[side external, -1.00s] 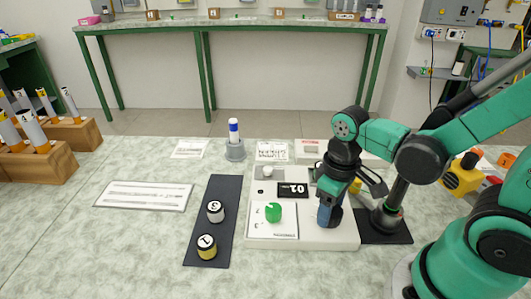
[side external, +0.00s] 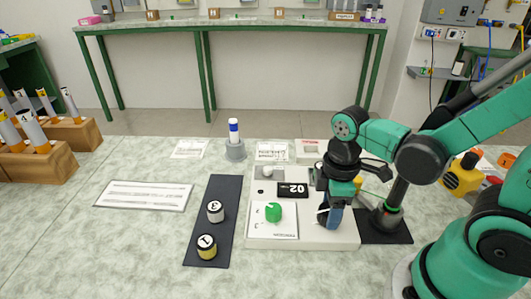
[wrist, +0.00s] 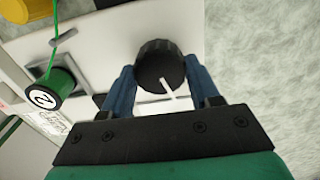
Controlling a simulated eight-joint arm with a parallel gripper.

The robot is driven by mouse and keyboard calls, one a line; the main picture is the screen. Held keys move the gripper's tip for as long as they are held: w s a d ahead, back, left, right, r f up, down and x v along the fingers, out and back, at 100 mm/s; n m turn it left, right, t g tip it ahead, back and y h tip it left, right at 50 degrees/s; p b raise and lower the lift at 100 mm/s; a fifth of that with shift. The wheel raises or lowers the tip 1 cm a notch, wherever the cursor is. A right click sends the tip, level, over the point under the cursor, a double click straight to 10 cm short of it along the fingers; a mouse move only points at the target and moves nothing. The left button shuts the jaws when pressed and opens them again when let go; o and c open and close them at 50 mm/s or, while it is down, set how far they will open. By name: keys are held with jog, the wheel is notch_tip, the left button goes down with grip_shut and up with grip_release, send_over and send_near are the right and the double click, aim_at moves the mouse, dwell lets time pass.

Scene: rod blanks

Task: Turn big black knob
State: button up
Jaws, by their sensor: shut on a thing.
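The big black knob (wrist: 153,62) has a ribbed rim and a white pointer line, which points down and slightly right in the wrist view. My gripper (wrist: 163,82) has its blue fingers shut on the knob, one on each side. In the side view my gripper (side external: 331,217) points down at the right part of the white panel box (side external: 300,241), and the fingers hide most of the knob.
A green knob (side external: 273,212) sits on the box left of my gripper. Two numbered cylinders stand on a dark mat (side external: 222,190). A grey holder (side external: 235,151) with a white and blue tube stands behind. The front left tabletop is clear.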

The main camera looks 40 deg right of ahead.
dwell(0.4)
jog(key=o, duration=1.3)
jog(key=shift+r, duration=2.8)
